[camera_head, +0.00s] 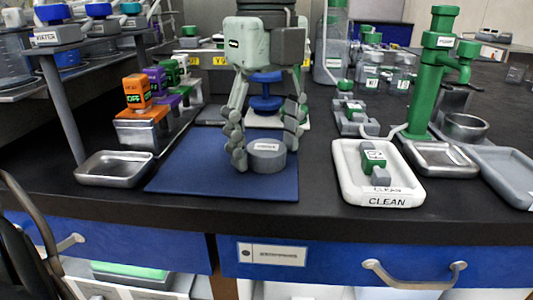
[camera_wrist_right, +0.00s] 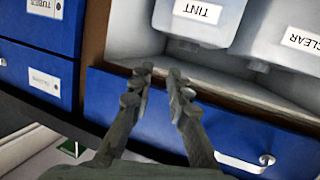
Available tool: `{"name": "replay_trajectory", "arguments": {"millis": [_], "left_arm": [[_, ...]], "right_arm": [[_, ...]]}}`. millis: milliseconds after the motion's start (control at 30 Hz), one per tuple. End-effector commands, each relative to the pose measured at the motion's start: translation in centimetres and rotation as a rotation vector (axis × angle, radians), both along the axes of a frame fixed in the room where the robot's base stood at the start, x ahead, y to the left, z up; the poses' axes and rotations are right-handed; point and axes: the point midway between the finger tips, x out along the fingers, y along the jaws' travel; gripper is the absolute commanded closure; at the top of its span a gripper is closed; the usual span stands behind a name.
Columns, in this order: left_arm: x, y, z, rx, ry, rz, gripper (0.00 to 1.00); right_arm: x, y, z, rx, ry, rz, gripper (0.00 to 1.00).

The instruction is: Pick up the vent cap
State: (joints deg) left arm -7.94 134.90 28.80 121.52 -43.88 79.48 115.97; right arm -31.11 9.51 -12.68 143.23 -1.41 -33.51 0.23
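A grey round cap with a small white label (camera_head: 267,157) lies on the blue mat (camera_head: 185,170); I take it to be the vent cap, though the label is too small to read. My left gripper (camera_head: 265,150) points down over the mat, fingers spread, one on each side of the cap. The left finger reaches down beside the cap's left edge; the right finger is by its right rear edge. I cannot tell whether either touches it. My right gripper (camera_wrist_right: 160,84) shows in the right wrist view, fingers apart and empty, in front of blue drawers.
A white CLEAN tray (camera_head: 350,188) holding a green and grey part stands right of the mat. An empty metal tray (camera_head: 90,169) stands left. A blue stand (camera_head: 266,104) is behind the gripper. A green pump (camera_head: 432,75) stands at the right. Bins labelled TINT (camera_wrist_right: 195,25) and CLEAR show in the wrist view.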

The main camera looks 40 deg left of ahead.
Motion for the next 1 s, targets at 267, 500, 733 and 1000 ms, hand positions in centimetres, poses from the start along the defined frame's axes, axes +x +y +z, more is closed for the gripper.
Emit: {"name": "replay_trajectory", "arguments": {"millis": [267,500,733,1000], "left_arm": [[0.0,0.0,0.0,0.0,0.0,0.0,0.71],[0.0,0.0,0.1,0.001,0.0,0.0,0.71],[0.1,0.0,1.5,0.002,-0.003,0.0,0.71],[-0.3,1.7,5.3,-0.001,-0.004,0.002,0.71]], "right_arm": [[0.0,0.0,0.0,0.0,0.0,0.0,0.83],[0.0,0.0,0.0,0.0,0.0,-0.001,0.83],[-0.1,-0.2,-0.4,-0.01,0.025,-0.004,0.83],[-0.6,-1.8,-2.7,-0.058,0.13,-0.032,0.83]]}}
